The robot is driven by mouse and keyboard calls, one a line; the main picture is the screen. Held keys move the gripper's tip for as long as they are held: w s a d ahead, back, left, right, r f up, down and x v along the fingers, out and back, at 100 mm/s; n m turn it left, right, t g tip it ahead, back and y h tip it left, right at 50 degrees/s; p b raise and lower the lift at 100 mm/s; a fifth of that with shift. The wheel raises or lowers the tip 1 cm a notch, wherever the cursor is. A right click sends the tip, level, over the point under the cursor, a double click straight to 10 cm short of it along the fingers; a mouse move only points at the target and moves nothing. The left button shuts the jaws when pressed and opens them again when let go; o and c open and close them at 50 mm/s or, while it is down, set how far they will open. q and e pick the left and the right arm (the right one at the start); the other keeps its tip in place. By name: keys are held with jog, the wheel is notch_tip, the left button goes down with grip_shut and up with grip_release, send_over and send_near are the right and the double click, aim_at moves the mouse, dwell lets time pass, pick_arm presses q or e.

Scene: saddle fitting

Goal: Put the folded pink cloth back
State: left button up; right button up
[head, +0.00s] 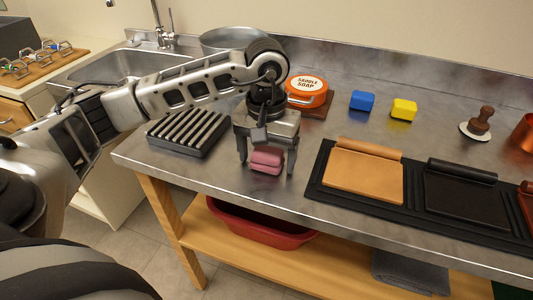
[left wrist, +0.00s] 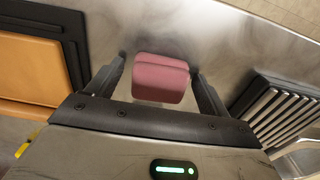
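The folded pink cloth (head: 266,160) is a small, thick, rounded bundle near the front edge of the metal counter, right of the ribbed black rack. My left gripper (head: 267,165) points down over it with one finger on each side. In the left wrist view the cloth (left wrist: 161,78) sits between the two fingertips (left wrist: 160,70), with a narrow gap showing on each side. The gripper looks open and not closed on the cloth. Whether the cloth rests fully on the counter is hard to tell. My right gripper is not in view.
The ribbed black rack (head: 188,133) stands close on the left. A black tray (head: 318,177) with tan and black leather pieces lies to the right. Behind are an orange saddle soap tin (head: 307,92), a blue block (head: 362,101) and a yellow block (head: 404,109). A red basin (head: 262,226) sits below.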

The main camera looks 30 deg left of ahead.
aim_at(266, 153)
pick_arm(q)
jog(key=shift+r, duration=0.1)
jog(key=shift+r+p, duration=0.25)
jog(key=shift+p, duration=0.05)
notch_tip(266, 153, up, 12)
jog(key=shift+f, duration=0.2)
dwell(0.5)
